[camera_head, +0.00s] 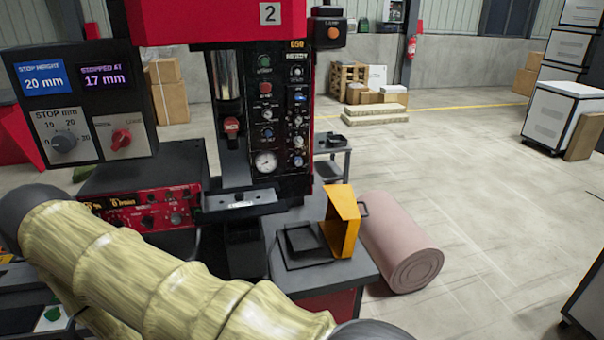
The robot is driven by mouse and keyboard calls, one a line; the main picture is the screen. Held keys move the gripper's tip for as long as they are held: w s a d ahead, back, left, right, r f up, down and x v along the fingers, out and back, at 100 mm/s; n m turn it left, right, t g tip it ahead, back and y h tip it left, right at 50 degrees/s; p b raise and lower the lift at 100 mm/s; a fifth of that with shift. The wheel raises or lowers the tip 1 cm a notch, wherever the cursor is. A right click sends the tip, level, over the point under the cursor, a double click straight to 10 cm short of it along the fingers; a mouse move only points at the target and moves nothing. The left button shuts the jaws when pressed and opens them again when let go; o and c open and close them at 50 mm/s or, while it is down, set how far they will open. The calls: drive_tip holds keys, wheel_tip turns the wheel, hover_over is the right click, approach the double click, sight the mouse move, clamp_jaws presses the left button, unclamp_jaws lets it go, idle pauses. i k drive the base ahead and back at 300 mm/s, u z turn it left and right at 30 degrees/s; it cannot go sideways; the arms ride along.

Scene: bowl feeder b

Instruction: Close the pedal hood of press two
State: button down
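Press two (215,22) stands in the middle, red on top with a "2" plate. At its right foot is a dark grey stand (345,277). On the stand lies a black pedal with a square frame (303,240). The yellow pedal hood (343,220) stands raised at the right edge of this frame, with a small dark handle on its right side. The hood is open and the pedal is uncovered. My arm, in a pale yellow sleeve, crosses the lower left in front of the press. My gripper is out of the picture.
A pink roll (402,240) lies on the floor right behind the hood. A small grey table (335,160) stands behind the press. A control box (80,100) with displays hangs at left. White cabinets (560,117) stand at far right. The floor between is clear.

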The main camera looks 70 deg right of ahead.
sight(340, 228)
drive_tip(key=u, duration=0.05)
drive_tip(key=k, duration=1.5)
drive_tip(key=z, duration=1.9)
drive_tip(key=i, duration=0.5)
drive_tip(key=u, duration=0.05)
